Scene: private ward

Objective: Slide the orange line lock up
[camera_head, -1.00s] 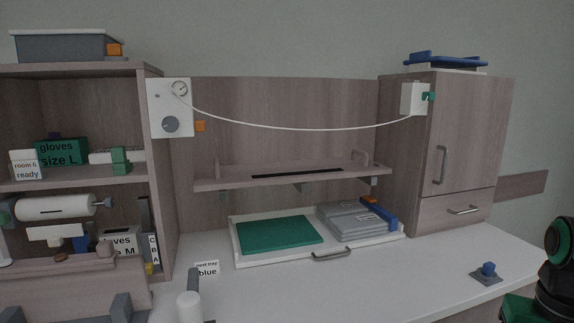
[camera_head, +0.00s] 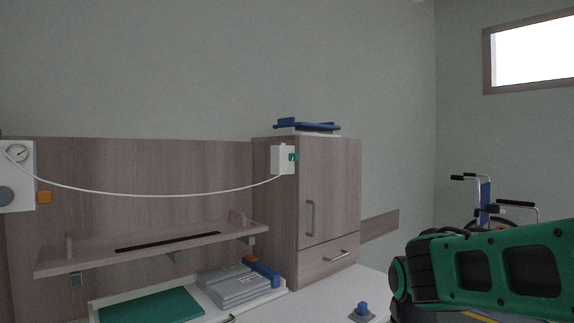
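A small orange block (camera_head: 44,197), which looks like the orange line lock, sits at the right edge of a white wall panel (camera_head: 20,165) with a round gauge, at the far left. Whether the line passes through the orange block cannot be told. My green and black arm (camera_head: 510,268) shows at the lower right, far from the orange block. My gripper is not in view.
A shelf (camera_head: 150,247) with a dark slot projects below the line. On the counter, a white tray (camera_head: 95,296) holds a green mat and grey cases. A blue knob (camera_head: 362,309) stands near my arm. A wheelchair (camera_head: 485,200) is at the right.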

